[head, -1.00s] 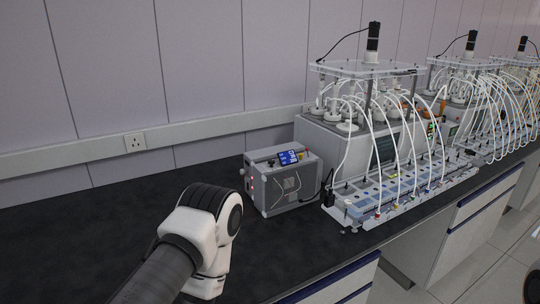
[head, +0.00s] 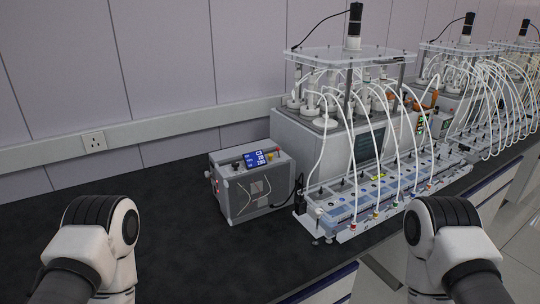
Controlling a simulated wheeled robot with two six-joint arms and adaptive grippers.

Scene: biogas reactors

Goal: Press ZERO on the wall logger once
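No wall logger or ZERO button can be made out in the head view. A grey box-shaped device (head: 250,188) stands on the dark bench, with a small lit blue display (head: 256,158) and a few knobs on its top; any lettering is too small to read. My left arm comes in at the lower left and my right arm at the lower right. Only their white and black links show, in front of the bench edge. Both grippers are out of view, so neither can be seen touching anything.
A reactor unit (head: 290,134) with bottles, white tubes and a clear top plate stands right of the grey device. A long tray of valves (head: 345,212) lies before it. More such units stand further right. A wall socket (head: 94,141) is at left. The bench's left part (head: 170,195) is clear.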

